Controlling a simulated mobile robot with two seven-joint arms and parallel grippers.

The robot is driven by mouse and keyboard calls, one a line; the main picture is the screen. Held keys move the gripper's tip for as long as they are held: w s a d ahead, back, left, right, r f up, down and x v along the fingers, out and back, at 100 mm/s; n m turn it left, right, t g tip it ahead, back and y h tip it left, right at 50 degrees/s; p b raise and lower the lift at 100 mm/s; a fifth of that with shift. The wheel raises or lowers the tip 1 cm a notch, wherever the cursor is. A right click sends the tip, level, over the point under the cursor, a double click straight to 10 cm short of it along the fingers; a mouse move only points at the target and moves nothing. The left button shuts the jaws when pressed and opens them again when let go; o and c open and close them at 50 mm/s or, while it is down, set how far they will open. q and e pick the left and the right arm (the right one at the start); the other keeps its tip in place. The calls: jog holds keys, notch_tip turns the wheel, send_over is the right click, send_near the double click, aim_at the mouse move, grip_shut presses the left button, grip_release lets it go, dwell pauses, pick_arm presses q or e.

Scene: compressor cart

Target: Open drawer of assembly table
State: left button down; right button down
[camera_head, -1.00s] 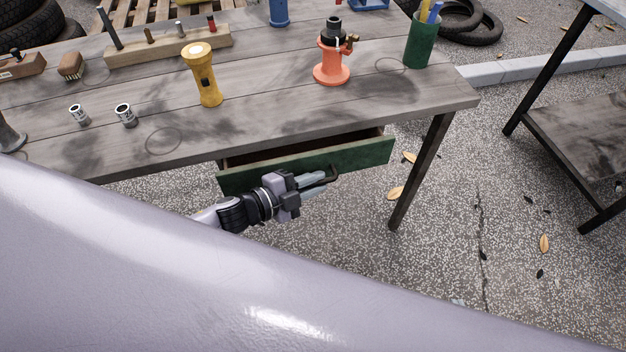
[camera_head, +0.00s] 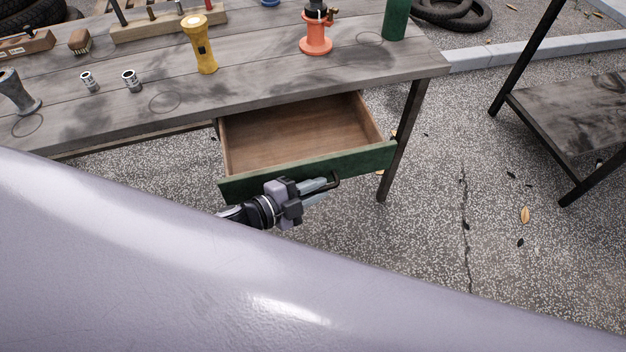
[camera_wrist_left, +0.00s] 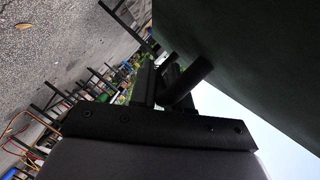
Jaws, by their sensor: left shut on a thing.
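The drawer (camera_head: 290,135) of the assembly table (camera_head: 250,85) is pulled well out, and its bare wooden inside looks empty. Its front panel (camera_head: 240,188) is dark green. A dark bar handle (camera_head: 334,181) sits on the front panel. My left gripper (camera_head: 322,186) is shut on the handle in front of the panel. In the left wrist view the dark handle (camera_wrist_left: 190,82) runs between the fingers, close to the shaded green panel (camera_wrist_left: 240,50). My right gripper is not in view.
On the tabletop stand a yellow flashlight (camera_head: 201,45), an orange tool (camera_head: 316,35), a green cup (camera_head: 396,20) and two small sockets (camera_head: 131,80). A table leg (camera_head: 402,140) stands right of the drawer. A second table (camera_head: 575,115) is at the far right. The paved floor in front is mostly clear.

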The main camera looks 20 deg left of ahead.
pick_arm(q)
jog(key=s+d+p, duration=0.1)
jog(key=s+d, duration=0.2)
jog(key=s, duration=0.2)
jog(key=shift+s+d, duration=0.35)
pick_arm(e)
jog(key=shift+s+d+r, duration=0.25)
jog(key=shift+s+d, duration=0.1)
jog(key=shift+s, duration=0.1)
pick_arm(q)
jog(key=shift+f, duration=0.1)
jog(key=c, duration=1.2)
grip_release()
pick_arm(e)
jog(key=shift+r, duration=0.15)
pick_arm(q)
jog(key=shift+o, duration=0.2)
jog(key=v, duration=0.7)
